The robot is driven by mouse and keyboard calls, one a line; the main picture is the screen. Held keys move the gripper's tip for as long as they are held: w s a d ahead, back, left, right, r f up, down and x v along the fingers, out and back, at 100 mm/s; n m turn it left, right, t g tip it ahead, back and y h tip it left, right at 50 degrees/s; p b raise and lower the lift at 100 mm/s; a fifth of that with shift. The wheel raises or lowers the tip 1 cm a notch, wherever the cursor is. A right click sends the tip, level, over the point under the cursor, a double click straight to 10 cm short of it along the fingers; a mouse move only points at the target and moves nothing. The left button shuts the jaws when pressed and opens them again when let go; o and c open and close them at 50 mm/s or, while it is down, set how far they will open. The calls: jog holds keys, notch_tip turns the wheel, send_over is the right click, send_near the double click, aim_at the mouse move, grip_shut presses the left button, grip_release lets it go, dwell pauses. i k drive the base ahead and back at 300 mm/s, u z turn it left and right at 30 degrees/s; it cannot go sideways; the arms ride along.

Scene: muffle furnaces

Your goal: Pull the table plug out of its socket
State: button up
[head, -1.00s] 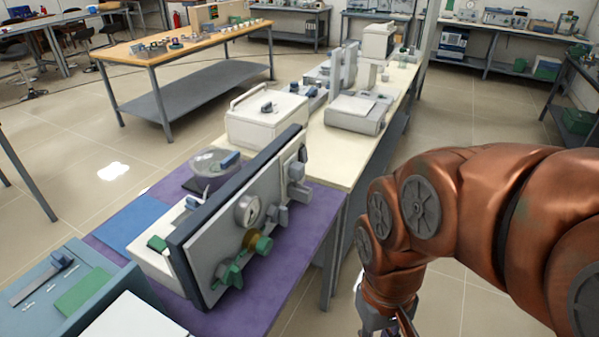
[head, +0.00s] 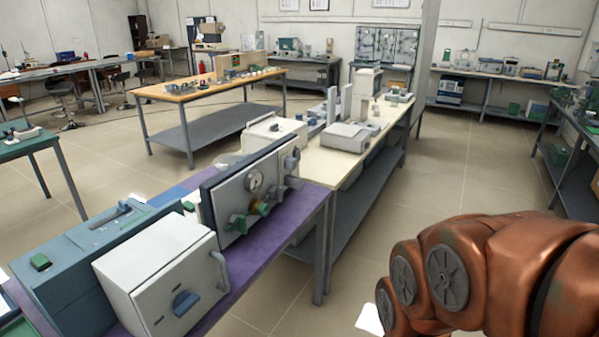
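I cannot make out a table plug or its socket in the head view. A purple-topped table (head: 262,240) stands in front of me, with a panel (head: 250,186) carrying a round gauge and green knobs on it. My copper-coloured arm reaches in at the lower right, over the floor. My gripper is below the frame's bottom edge, so whether it is open or shut does not show.
A white box with a blue knob (head: 165,285) and a blue-grey unit (head: 75,265) stand at the near left. A cream table (head: 325,168) with instruments adjoins the purple one. A wooden table (head: 205,88) is behind. Floor (head: 440,175) right of the tables is clear.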

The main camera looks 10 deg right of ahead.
aim_at(291, 162)
jog(key=i, duration=0.5)
jog(key=u, duration=0.6)
jog(key=i, duration=0.65)
jog(key=u, duration=0.05)
